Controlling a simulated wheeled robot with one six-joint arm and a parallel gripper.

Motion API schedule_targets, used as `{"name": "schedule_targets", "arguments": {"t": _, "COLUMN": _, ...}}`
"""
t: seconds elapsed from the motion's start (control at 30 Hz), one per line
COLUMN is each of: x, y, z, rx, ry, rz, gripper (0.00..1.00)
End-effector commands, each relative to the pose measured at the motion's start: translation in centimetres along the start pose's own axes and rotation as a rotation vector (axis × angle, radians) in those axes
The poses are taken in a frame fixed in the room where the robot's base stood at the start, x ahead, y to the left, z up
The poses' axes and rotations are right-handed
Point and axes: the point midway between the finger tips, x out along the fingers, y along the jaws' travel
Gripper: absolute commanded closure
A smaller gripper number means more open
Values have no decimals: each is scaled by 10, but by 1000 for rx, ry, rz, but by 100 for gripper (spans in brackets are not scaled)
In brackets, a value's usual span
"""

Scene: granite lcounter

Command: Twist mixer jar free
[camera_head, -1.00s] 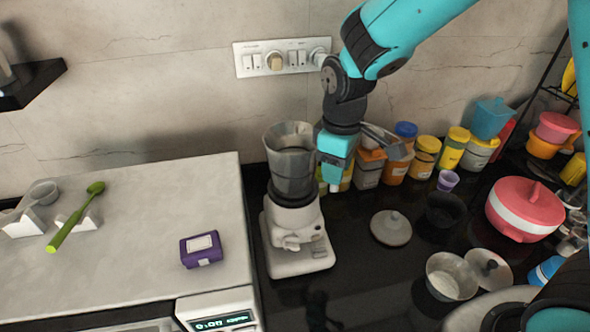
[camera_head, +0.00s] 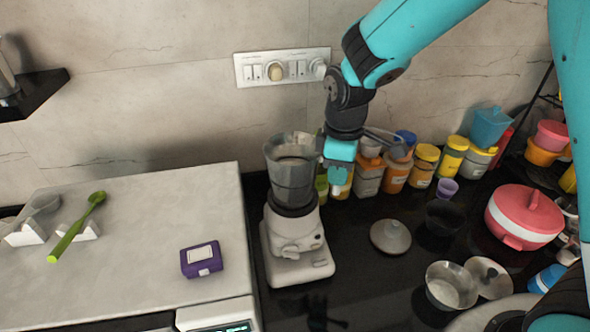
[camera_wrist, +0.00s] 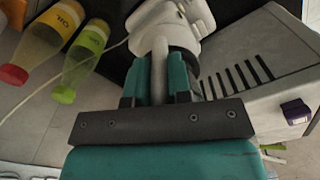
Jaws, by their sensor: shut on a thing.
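The grey metal mixer jar (camera_head: 290,180) stands upright on the white mixer base (camera_head: 294,246), at the right of the raised counter. My gripper (camera_head: 338,176) is at the jar's right side. In the wrist view, my gripper (camera_wrist: 158,72) has its two teal fingers on either side of the jar's pale handle (camera_wrist: 159,78) and is shut on it. The white mixer body (camera_wrist: 168,20) shows beyond the fingers. In the head view my gripper hides the handle. I cannot tell whether the jar is still locked to its base.
A purple box (camera_head: 201,259) and a green spoon (camera_head: 76,228) lie on the raised counter. Oil bottles (camera_wrist: 83,58) and several spice jars (camera_head: 397,172) stand close behind and right of the mixer. A grey lid (camera_head: 390,237) lies on the black counter.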

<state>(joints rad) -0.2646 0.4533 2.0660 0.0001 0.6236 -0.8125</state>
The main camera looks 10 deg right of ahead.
Motion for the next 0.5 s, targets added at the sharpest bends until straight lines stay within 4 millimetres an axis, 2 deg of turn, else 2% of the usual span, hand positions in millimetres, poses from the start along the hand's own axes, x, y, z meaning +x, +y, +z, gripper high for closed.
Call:
{"name": "schedule_targets", "arguments": {"t": 0.2, "x": 0, "y": 9, "z": 0, "rx": -82, "ry": 2, "rz": 2, "gripper": 100}}
{"name": "schedule_targets", "arguments": {"t": 0.5, "x": 0, "y": 9, "z": 0, "rx": -89, "ry": 2, "rz": 2, "gripper": 100}}
